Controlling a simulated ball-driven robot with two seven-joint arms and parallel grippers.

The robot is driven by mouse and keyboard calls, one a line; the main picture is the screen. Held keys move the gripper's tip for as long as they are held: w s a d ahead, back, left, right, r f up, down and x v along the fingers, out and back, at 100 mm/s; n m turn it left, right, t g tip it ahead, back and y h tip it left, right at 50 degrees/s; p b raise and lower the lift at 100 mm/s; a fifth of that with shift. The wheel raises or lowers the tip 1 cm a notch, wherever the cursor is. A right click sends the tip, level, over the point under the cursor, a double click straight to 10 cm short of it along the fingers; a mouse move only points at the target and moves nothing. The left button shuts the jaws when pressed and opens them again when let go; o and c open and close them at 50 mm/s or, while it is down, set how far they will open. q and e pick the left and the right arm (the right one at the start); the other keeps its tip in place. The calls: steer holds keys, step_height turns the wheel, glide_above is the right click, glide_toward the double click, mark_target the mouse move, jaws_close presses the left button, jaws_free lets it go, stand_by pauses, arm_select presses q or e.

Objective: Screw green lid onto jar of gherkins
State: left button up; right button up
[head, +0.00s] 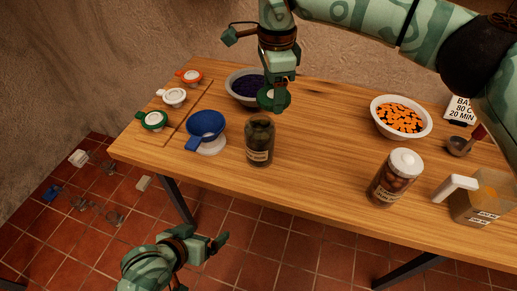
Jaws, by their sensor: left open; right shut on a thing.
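The jar with dark green contents (260,145), which looks like the gherkins, stands upright and open on the wooden table. Its pale label is too small to read. My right gripper (273,92) is shut on a round green lid (267,99), held above and slightly behind the jar, apart from it. The gripper hides part of the lid. My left gripper (215,243) is open and empty in front of the table, over the tiled floor.
A bowl (243,88) stands behind. A white-lidded jar (393,178), carrot bowl (401,117) and jug (480,197) stand right.

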arm_select(q)
steer(key=w+d+r+n+t+h, duration=0.1)
steer(key=w+d+r+n+h, duration=0.2)
steer(key=d+r+n+h, duration=0.45)
arm_select(e)
steer(key=shift+w+a+r+m, duration=0.15)
steer(key=shift+a+m, duration=0.55)
steer(key=shift+a, duration=0.4)
steer(key=shift+w+a+r+m, duration=0.1)
steer(key=shift+w+a+m, duration=0.1)
steer(key=shift+a+m, duration=0.1)
arm_select(q)
steer(key=n+t, duration=0.5)
steer(key=n, duration=1.8)
glide_toward(263, 134)
steer(key=shift+y, duration=0.25)
steer(key=w+f, duration=0.1)
steer(key=f, duration=0.2)
steer(key=w+a+f, duration=0.1)
steer(key=shift+w+f, duration=0.3)
steer(key=shift+w, duration=0.05)
steer(key=x, duration=1)
steer(key=shift+w+d+r, duration=0.1)
steer(key=shift+d+r, duration=0.1)
steer(key=shift+x, duration=0.8)
steer(key=shift+f, duration=0.1)
